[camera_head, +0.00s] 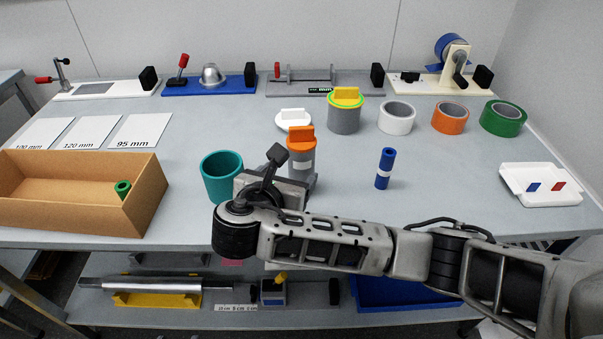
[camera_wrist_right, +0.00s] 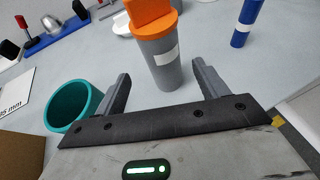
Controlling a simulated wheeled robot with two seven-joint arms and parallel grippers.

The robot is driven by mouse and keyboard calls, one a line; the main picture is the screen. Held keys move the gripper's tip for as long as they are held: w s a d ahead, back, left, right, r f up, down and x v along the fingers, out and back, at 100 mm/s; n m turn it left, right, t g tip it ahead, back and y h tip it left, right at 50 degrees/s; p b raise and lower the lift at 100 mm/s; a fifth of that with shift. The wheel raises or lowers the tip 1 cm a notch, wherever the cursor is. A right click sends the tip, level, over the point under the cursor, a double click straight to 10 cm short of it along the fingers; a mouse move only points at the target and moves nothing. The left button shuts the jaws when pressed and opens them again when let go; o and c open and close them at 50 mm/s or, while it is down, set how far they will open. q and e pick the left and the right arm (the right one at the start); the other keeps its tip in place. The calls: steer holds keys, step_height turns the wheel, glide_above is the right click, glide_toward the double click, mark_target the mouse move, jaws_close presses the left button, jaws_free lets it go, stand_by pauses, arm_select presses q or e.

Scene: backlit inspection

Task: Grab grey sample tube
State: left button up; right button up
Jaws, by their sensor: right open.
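A grey tube with an orange cap and a pale label (camera_head: 301,162) stands upright on the table, right of the teal cup. It also shows in the right wrist view (camera_wrist_right: 163,60). My right gripper (camera_head: 291,168) is open and empty, low over the table. In the right wrist view its fingers (camera_wrist_right: 161,72) point towards the grey tube, with one fingertip on either side of it and gaps visible. The arm and gripper partly hide the tube's lower part in the head view. My left gripper is not in view.
The teal cup (camera_head: 222,178) stands close left of my right gripper. A blue tube (camera_head: 385,168) stands to the right. Behind are a grey container with a yellow top (camera_head: 345,115) and tape rolls. A cardboard box (camera_head: 148,200) at left holds a green tube (camera_head: 123,187).

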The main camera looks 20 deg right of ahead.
mark_target(297, 168)
steer(key=x, duration=0.2)
steer(key=shift+w+d+f, duration=0.15)
steer(key=shift+w+d, duration=0.05)
steer(key=shift+w, duration=0.1)
steer(key=x, duration=0.5)
steer(key=shift+d+f, duration=0.1)
steer(key=shift+d, duration=0.1)
steer(key=c, duration=1.1)
